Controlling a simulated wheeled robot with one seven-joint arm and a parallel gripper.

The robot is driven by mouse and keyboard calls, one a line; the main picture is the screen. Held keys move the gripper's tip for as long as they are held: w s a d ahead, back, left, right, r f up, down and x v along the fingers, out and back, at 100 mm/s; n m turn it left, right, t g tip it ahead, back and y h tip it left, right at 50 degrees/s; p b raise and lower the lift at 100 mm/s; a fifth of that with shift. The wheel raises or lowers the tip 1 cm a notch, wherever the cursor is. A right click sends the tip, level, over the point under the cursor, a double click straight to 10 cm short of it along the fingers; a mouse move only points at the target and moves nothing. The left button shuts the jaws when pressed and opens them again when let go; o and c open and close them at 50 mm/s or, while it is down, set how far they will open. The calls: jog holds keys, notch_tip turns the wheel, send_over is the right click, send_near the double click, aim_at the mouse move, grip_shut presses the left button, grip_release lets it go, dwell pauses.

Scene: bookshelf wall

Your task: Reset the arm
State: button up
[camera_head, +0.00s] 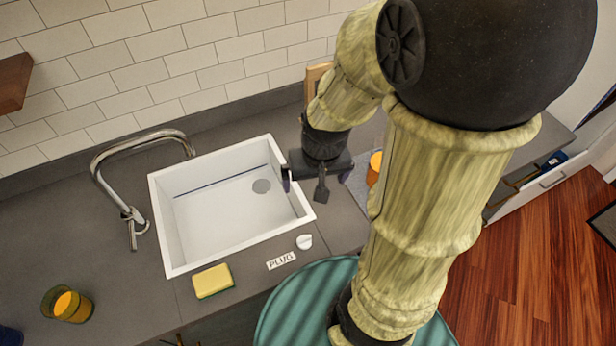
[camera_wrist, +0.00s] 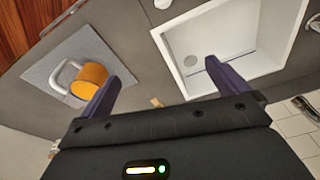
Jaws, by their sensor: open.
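My gripper (camera_head: 318,180) hangs over the counter at the right edge of the white sink in the head view, with my arm bent above it. In the wrist view its two purple fingers (camera_wrist: 162,77) are spread apart with nothing between them. The white sink (camera_head: 230,215) also shows in the wrist view (camera_wrist: 222,88), beyond the right finger. An orange mug (camera_head: 375,170) stands to the right of the gripper, partly hidden by my arm. In the wrist view the mug (camera_wrist: 88,80) is on a grey square mat (camera_wrist: 50,73), beside the left finger.
A curved metal faucet (camera_head: 140,150) stands left of the sink. A yellow sponge (camera_head: 213,281), a "PLUG" label (camera_head: 281,260) and a small white plug (camera_head: 304,242) lie along its front edge. An amber glass (camera_head: 68,304) is at the front left. A wooden shelf (camera_head: 12,82) juts from the wall.

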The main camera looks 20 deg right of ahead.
jog(key=shift+a+r+n+t, duration=0.3)
jog(key=shift+a+r+n, duration=0.1)
jog(key=shift+a+n, duration=0.4)
dwell(0.7)
